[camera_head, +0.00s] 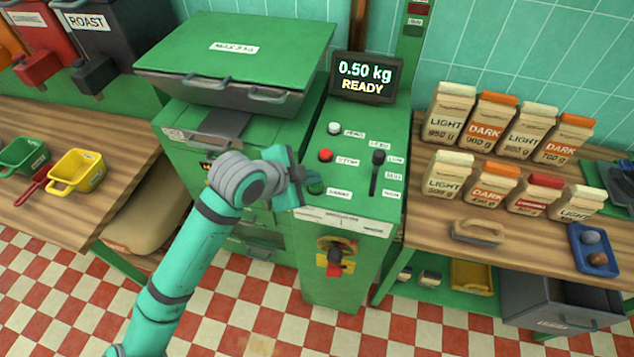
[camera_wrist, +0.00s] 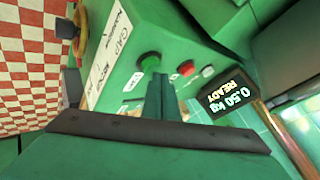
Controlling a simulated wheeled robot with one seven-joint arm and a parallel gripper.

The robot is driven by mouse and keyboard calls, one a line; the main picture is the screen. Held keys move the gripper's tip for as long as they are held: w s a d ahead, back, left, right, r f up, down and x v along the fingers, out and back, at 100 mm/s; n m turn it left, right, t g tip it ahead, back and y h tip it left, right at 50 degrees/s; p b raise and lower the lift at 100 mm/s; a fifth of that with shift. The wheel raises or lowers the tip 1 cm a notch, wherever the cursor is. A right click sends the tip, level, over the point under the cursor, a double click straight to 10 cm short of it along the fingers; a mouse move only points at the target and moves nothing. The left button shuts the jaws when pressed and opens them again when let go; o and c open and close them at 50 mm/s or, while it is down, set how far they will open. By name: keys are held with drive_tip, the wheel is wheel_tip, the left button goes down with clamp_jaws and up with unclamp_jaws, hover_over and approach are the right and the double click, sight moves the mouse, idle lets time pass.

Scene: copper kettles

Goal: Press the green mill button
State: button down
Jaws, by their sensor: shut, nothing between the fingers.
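The green mill button (camera_head: 316,187) is on the top panel of the green mill, at the panel's front left. My gripper (camera_head: 300,180) is at its left and partly covers it in the head view. In the wrist view the green button (camera_wrist: 149,62) shows just beyond the tips of my shut, empty fingers (camera_wrist: 158,82). I cannot tell whether the fingertips touch it. The red button (camera_head: 325,155) and the white button (camera_head: 334,128) sit farther back in the same row. The display (camera_head: 366,78) reads 0.50 kg READY.
A black slider lever (camera_head: 376,172) stands right of the buttons. The mill's green lid (camera_head: 240,50) rises at the back left. A red and yellow switch (camera_head: 335,258) is on the front face. Paper bags (camera_head: 448,112) stand on the right table.

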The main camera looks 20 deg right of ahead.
sight(312, 187)
drive_tip(key=shift+f, duration=0.5)
idle(0.6)
drive_tip(key=shift+r, duration=0.1)
drive_tip(key=shift+w+d+r, duration=0.1)
drive_tip(key=shift+r, duration=0.75)
drive_tip(key=shift+r, duration=2.35)
drive_tip(key=shift+d+r, duration=0.1)
drive_tip(key=shift+r, duration=0.05)
drive_tip(key=shift+a, duration=0.25)
drive_tip(key=shift+d, duration=0.15)
